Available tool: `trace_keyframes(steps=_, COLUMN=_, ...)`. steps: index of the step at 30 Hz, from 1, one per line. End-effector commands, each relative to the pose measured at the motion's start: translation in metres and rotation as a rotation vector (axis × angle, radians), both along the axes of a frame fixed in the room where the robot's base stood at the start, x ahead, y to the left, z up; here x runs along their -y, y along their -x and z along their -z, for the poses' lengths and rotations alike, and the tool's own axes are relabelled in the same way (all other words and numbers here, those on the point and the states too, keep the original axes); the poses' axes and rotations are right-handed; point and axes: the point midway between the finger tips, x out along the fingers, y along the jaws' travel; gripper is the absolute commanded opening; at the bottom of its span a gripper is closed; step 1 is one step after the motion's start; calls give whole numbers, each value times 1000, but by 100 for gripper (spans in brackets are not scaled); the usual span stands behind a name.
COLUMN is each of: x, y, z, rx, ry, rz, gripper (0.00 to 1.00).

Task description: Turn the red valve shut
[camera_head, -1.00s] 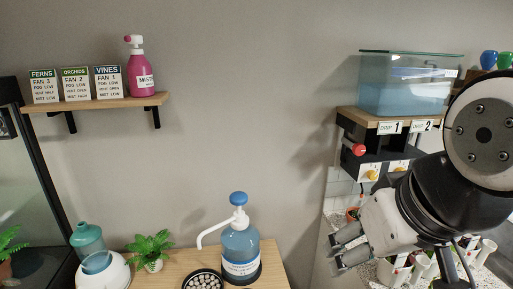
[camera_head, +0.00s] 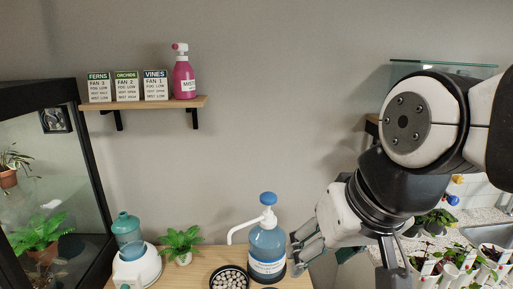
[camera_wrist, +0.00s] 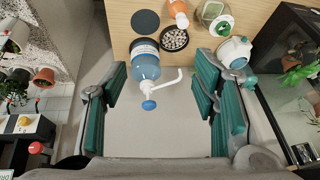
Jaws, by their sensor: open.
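The red valve (camera_wrist: 36,147) is a round red knob on a dark box, at the lower left of the wrist view. My arm hides it in the head view. A yellow knob (camera_wrist: 24,120) is beside it on a pale plate. My gripper (camera_wrist: 162,85) is open, with teal finger pads spread wide and nothing held. In the head view my gripper (camera_head: 297,250) is close to the right side of the blue pump bottle (camera_head: 266,245); I cannot tell whether they touch. In the wrist view the valve is outside the fingers, to their left.
The pump bottle, a dish of pebbles (camera_head: 230,279), a small fern (camera_head: 181,244) and a white humidifier (camera_head: 137,268) stand on the wooden table. A glass terrarium (camera_head: 50,180) is at the left. Potted plants (camera_head: 436,222) crowd the right counter.

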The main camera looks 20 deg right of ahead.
Motion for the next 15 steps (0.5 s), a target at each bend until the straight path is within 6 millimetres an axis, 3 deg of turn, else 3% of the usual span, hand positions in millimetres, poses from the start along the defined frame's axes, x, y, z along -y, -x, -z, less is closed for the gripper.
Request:
trace_keyframes(steps=8, x=-5, y=-27, z=15, rx=-100, ry=-235, rz=238, gripper=54)
trace_keyframes(steps=11, x=-5, y=-43, z=20, rx=-142, ry=-358, rz=361, gripper=54)
trace_keyframes(steps=15, x=1, y=-79, z=26, rx=-208, ry=-598, rz=597, gripper=54)
